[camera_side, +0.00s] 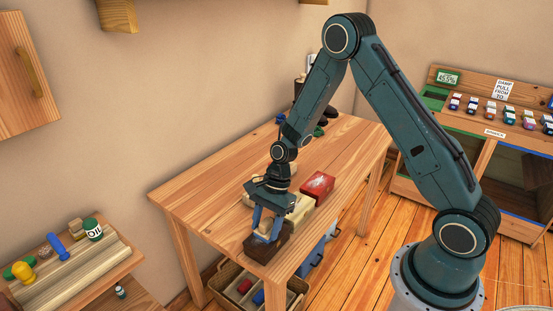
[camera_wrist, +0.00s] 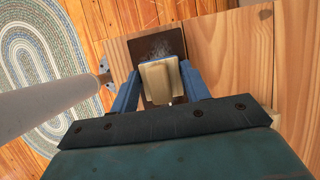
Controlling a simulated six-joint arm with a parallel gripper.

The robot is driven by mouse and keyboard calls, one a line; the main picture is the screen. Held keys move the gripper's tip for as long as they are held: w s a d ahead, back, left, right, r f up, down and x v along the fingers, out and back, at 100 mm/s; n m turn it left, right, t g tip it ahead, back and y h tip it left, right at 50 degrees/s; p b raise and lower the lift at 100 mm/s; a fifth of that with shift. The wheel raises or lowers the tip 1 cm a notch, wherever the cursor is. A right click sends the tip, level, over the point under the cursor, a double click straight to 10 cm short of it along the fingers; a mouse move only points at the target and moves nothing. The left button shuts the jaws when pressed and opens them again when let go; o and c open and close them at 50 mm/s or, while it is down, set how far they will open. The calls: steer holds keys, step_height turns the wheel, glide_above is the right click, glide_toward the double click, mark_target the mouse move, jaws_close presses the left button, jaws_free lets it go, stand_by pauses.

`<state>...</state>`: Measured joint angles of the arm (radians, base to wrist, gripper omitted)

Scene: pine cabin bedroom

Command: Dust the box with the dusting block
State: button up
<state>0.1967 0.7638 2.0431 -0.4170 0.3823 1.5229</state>
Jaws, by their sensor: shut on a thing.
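My gripper (camera_side: 265,228) is over the near end of the wooden table, pointing down, with its blue fingers shut on a cream dusting block (camera_wrist: 158,82). The dark brown box (camera_side: 270,250) is directly below the block on the table. In the wrist view the dark box top (camera_wrist: 157,43) shows beyond the block, with pale, dust-like specks on it. The block covers part of the box top. The block is at or just above the top; I cannot tell whether they touch.
A red box (camera_side: 318,186) and a cream box (camera_side: 301,212) stand behind the gripper on the table (camera_side: 195,196). Dark items sit at the table's far end. A basket (camera_side: 228,300) is below. A braided rug (camera_wrist: 45,70) lies on the floor.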

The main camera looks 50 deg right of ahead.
steer(key=shift+d, duration=2.4)
steer(key=shift+a, duration=4.4)
step_height(320, 180, up, 8)
steer(key=shift+r, duration=0.1)
